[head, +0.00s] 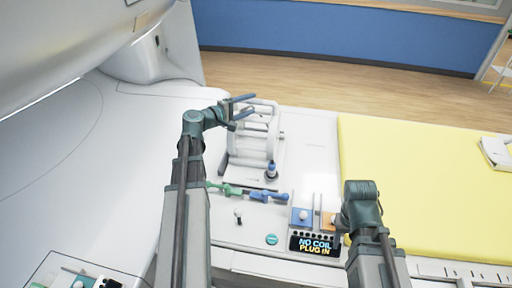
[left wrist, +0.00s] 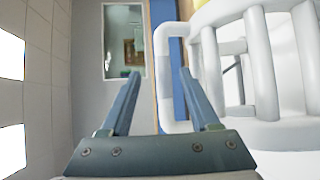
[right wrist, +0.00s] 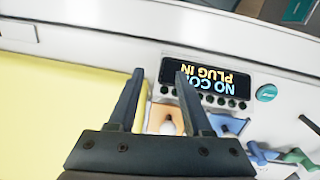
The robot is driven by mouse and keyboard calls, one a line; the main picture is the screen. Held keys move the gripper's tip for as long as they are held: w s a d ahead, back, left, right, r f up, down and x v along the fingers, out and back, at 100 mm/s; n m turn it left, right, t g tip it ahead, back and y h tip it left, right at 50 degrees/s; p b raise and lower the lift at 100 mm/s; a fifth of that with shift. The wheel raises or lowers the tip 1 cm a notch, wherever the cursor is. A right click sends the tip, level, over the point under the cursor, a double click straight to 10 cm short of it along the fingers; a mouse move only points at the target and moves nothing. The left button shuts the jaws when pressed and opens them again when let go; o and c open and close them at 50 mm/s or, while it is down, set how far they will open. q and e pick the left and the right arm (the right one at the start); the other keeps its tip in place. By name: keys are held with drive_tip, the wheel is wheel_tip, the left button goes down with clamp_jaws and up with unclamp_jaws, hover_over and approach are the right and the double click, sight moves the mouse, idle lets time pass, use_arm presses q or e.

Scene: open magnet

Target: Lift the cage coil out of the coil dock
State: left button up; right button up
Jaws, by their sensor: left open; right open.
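The white cage coil (head: 250,135) stands in the coil dock (head: 262,178) on the white table, in the middle of the head view. Its bars and rings (left wrist: 265,65) fill the right side of the left wrist view, with a white loop handle (left wrist: 163,85) on its near side.
A display (head: 314,244) reads "NO COIL PLUG IN", beside blue and orange sockets (head: 303,216). Green and blue plugs (head: 265,196) lie before the dock. A yellow mat (head: 425,180) lies to the right. The scanner housing (head: 80,40) rises at the left.

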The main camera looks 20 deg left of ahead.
sight(255, 103)
use_arm(q)
drive_tip(key=x, duration=0.1)
drive_tip(key=b+x, duration=0.1)
drive_tip(key=x, duration=0.3)
drive_tip(key=shift+w+a+f, duration=0.15)
drive_tip(key=shift+f, duration=0.15)
clamp_jaws()
idle(1.1)
